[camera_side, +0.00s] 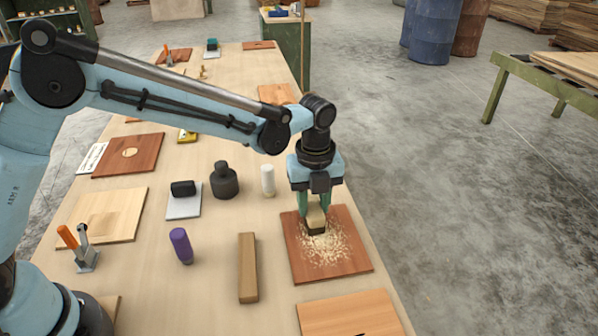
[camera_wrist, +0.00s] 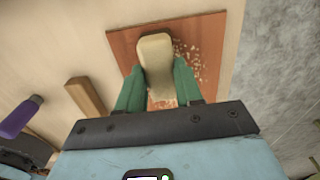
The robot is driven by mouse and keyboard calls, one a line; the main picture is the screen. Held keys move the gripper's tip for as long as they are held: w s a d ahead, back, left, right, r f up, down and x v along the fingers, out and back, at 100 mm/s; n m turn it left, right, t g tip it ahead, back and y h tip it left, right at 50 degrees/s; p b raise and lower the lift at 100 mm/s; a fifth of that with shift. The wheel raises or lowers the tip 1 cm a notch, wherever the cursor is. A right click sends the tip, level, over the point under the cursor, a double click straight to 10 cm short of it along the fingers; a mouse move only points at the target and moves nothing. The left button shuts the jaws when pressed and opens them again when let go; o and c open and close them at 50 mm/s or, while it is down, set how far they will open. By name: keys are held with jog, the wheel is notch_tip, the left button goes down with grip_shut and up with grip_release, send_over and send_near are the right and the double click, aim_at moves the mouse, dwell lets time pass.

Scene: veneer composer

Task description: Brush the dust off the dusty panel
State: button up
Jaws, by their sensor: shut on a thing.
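The dusty panel (camera_side: 350,262) is a square reddish-brown board lying flat near the right edge of the table. Pale dust or shavings (camera_side: 328,249) are scattered over its middle; they also show in the wrist view (camera_wrist: 190,58). My gripper (camera_side: 314,207) is above the panel with its green fingers shut on a brush. The brush (camera_side: 316,217) has a pale wooden body and a dark lower edge, which is down at the dust. In the wrist view the brush's pale body (camera_wrist: 156,55) lies between the green fingers (camera_wrist: 158,88) and hides part of the panel.
A wooden bar (camera_side: 248,268), a purple cylinder (camera_side: 181,245), a dark bottle (camera_side: 224,181) and a white cylinder (camera_side: 268,180) stand or lie left of the panel. An orange-brown panel (camera_side: 349,314) lies in front. The table's right edge is close to the dusty panel.

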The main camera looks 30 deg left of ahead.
aim_at(323, 217)
jog(key=shift+s+d+f, duration=0.15)
jog(key=shift+s+d, duration=3.6)
jog(key=shift+w+d, duration=0.35)
jog(key=shift+d, duration=0.05)
jog(key=shift+w+a+r, duration=0.2)
jog(key=shift+w+a, duration=0.7)
jog(key=shift+w, duration=0.05)
jog(key=shift+w+a+f, duration=0.15)
jog(key=shift+w+a, duration=0.7)
jog(key=shift+w+a+f, duration=0.1)
jog(key=shift+w+a, duration=2.4)
jog(key=shift+w, duration=0.05)
jog(key=shift+w+d, duration=0.4)
jog(key=shift+w, duration=0.05)
jog(key=shift+s+d+r, duration=0.2)
jog(key=shift+s+d, duration=0.7)
jog(key=shift+s, duration=0.05)
jog(key=shift+s+d+f, duration=0.15)
jog(key=shift+s+d, duration=0.75)
jog(key=shift+s+d+f, duration=0.15)
jog(key=shift+s+d, duration=0.7)
grip_shut()
jog(key=shift+s+d+r, duration=0.2)
jog(key=shift+s+d, duration=1.4)
